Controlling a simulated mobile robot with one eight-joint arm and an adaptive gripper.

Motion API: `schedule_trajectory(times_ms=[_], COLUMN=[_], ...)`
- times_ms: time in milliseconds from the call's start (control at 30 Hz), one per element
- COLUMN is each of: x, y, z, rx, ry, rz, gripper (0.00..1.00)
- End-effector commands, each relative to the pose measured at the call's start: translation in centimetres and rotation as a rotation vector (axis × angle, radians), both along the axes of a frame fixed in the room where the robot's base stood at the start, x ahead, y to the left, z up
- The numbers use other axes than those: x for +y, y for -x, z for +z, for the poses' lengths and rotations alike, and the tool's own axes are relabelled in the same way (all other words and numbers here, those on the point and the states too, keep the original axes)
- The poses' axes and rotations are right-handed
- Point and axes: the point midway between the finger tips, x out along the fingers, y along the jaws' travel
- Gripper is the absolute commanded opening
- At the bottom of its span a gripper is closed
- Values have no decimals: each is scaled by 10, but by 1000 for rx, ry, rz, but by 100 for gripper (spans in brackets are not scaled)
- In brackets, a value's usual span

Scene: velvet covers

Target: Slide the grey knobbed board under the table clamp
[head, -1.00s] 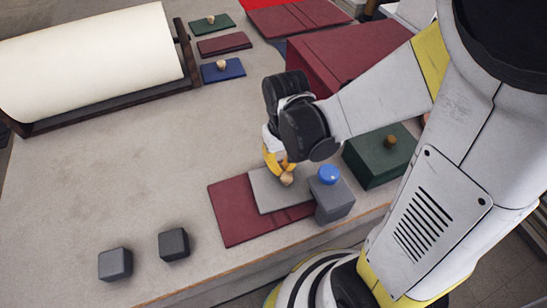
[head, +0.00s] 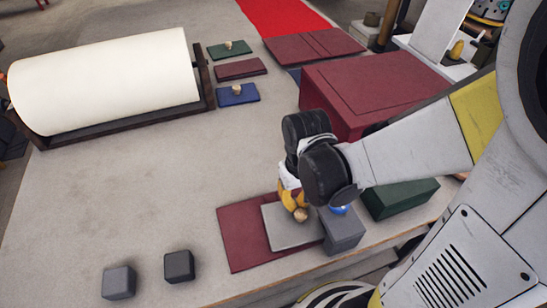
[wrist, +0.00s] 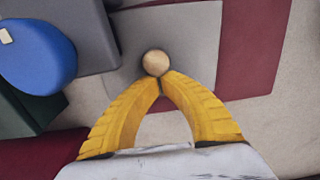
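The grey board (head: 290,236) lies flat on a dark red cover (head: 241,243). Its round wooden knob (head: 300,215) also shows in the wrist view (wrist: 156,63). My gripper (head: 297,206) points down with its yellow fingertips (wrist: 161,77) drawn together at the knob, and seems shut on it. The table clamp, a grey block (head: 343,235) with a blue knob (head: 339,210), stands at the board's right. In the wrist view the clamp (wrist: 85,20) and its blue knob (wrist: 38,58) are at upper left. The board's edge meets the clamp; I cannot tell whether it is underneath.
A green block (head: 402,199) stands behind the clamp, and a large dark red box (head: 365,90) behind my gripper. Two dark cubes (head: 119,282) (head: 179,266) sit at the front left. A white roll (head: 105,80) and small knobbed boards (head: 237,96) lie farther back. The table's middle-left is clear.

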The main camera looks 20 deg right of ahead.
Motion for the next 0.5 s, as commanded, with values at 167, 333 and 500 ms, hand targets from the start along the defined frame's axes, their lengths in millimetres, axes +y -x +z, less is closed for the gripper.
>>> schedule_trajectory(times_ms=[167, 333, 500], x=[0, 0, 0], y=[0, -2, -4], z=[1, 11, 31], rx=[0, 0, 0], ry=[0, 0, 0], rz=[0, 0, 0], gripper=[0, 0, 0])
